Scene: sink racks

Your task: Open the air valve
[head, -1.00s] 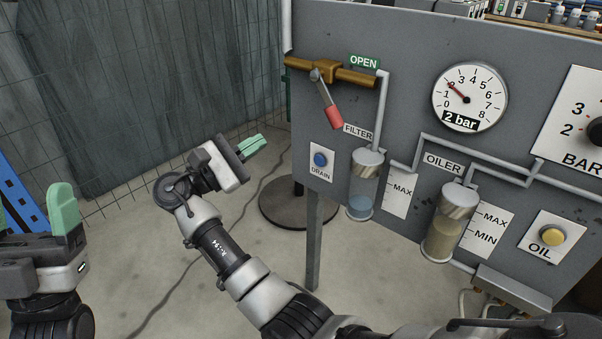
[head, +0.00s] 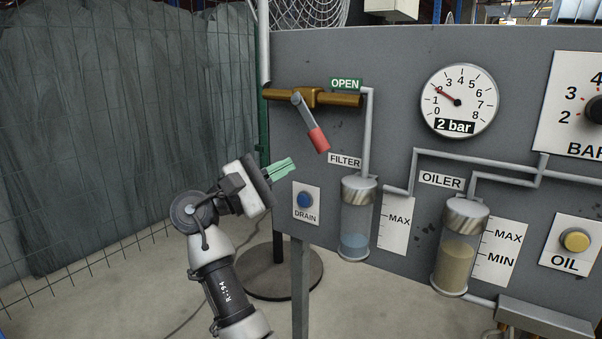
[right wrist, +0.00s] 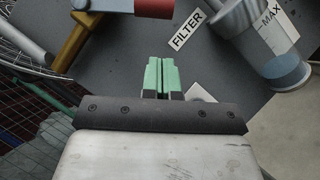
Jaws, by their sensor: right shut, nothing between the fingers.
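The air valve is a brass fitting (head: 276,95) on the upper left of the grey panel. Its grey lever with a red grip (head: 318,139) slants down and to the right. A green OPEN label (head: 345,84) is above the valve's right end. My right gripper (head: 282,168) is shut and empty, left of and below the red grip, apart from it. In the right wrist view the green fingers (right wrist: 161,76) are together, and the red grip (right wrist: 154,8) is cut off at the top edge. My left gripper is out of view.
A pressure gauge (head: 458,101) reads about 2 bar. The blue DRAIN button (head: 305,201), filter bowl (head: 356,220) and oiler bowl (head: 459,247) are on the panel below and right of the valve. A wire fence (head: 120,130) stands at left.

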